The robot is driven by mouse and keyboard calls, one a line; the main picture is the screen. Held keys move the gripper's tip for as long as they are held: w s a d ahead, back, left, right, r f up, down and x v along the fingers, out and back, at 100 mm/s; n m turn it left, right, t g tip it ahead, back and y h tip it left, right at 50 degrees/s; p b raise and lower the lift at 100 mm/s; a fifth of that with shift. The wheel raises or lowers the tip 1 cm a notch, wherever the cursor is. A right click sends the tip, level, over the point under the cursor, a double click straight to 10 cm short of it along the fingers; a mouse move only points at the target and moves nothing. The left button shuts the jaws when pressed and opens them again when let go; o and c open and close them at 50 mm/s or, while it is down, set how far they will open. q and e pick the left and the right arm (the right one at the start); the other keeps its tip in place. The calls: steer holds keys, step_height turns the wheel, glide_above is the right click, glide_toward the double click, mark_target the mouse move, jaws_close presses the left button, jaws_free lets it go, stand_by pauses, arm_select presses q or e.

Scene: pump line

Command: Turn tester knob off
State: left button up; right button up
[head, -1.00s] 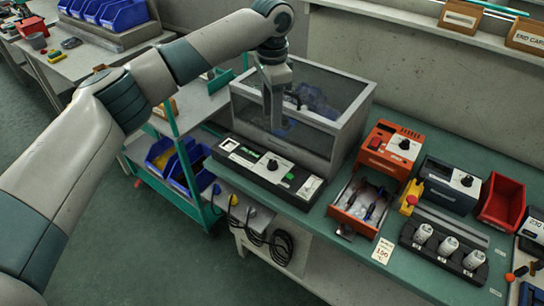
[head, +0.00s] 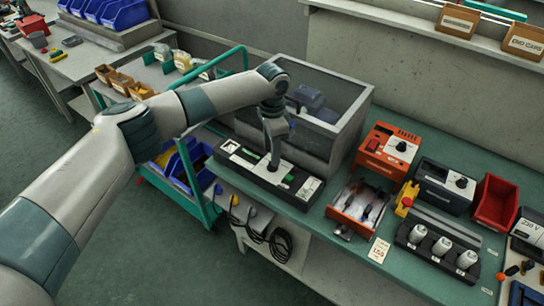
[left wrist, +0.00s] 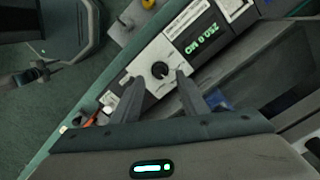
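The tester (head: 312,115) is a grey box with a see-through cover and a black front panel. Its black round knob (left wrist: 160,70) sits on a white plate in the left wrist view. A lit green display (left wrist: 202,40) is beside it. My left gripper (head: 273,163) is over the panel and hides most of the knob in the head view. In the left wrist view my left gripper (left wrist: 156,78) is open, one finger on each side of the knob with gaps showing. I cannot tell how far above the panel the fingertips are. My right gripper is not in view.
Right of the tester are an orange unit (head: 388,150) with an open drawer (head: 358,207), a dark unit with a knob (head: 447,183) and a red bin (head: 495,202). A teal cart (head: 210,212) with blue bins stands left. Cables hang below the bench front.

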arm_select(q)
steer(key=shift+f+p, duration=0.35)
steer(key=shift+f, duration=1.85)
jaws_close()
